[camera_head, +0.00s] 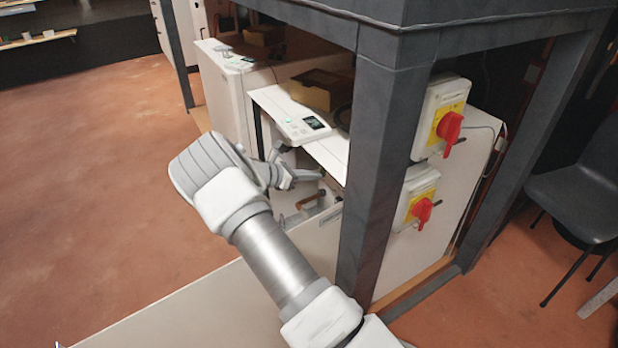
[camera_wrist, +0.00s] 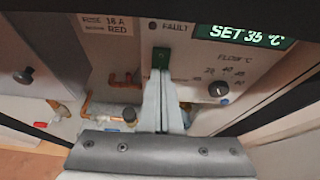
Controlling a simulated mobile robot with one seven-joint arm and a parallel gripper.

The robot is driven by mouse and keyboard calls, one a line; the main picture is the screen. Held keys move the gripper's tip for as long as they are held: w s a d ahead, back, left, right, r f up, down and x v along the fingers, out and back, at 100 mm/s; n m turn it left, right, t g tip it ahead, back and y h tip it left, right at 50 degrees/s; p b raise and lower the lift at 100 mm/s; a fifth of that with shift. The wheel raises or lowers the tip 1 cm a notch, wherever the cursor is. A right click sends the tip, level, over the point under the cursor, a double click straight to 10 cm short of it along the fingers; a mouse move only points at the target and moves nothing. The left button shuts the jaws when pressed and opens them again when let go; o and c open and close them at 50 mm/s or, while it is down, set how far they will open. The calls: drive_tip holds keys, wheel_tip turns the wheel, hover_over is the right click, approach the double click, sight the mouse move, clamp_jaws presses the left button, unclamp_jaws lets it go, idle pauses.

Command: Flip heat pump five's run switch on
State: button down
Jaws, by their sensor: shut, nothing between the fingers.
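My gripper (camera_head: 300,176) is in front of a white heat pump, beside the lower left of its control panel (camera_head: 291,120). In the wrist view the shut, empty gripper (camera_wrist: 162,76) points at the panel. A small dark green part (camera_wrist: 160,57), perhaps the run switch, shows right at the fingertips. They partly hide it, so I cannot tell contact or its position. Beside it are the word FAULT, a lit display (camera_wrist: 245,36) reading SET 35 °C, and a dark flow knob (camera_wrist: 218,89). No unit number is readable.
Copper pipes and valves (camera_wrist: 100,112) lie below the panel. A dark post (camera_head: 385,140) stands right of my arm, near two red rotary switches, an upper one (camera_head: 449,127) and a lower one (camera_head: 422,212). Open floor (camera_head: 90,180) is at left.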

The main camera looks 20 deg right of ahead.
drive_tip(key=shift+d+f, duration=0.1)
drive_tip(key=shift+d, duration=0.15)
drive_tip(key=shift+p, duration=0.3)
drive_tip(key=shift+r+p, duration=0.6)
drive_tip(key=shift+r, duration=0.3)
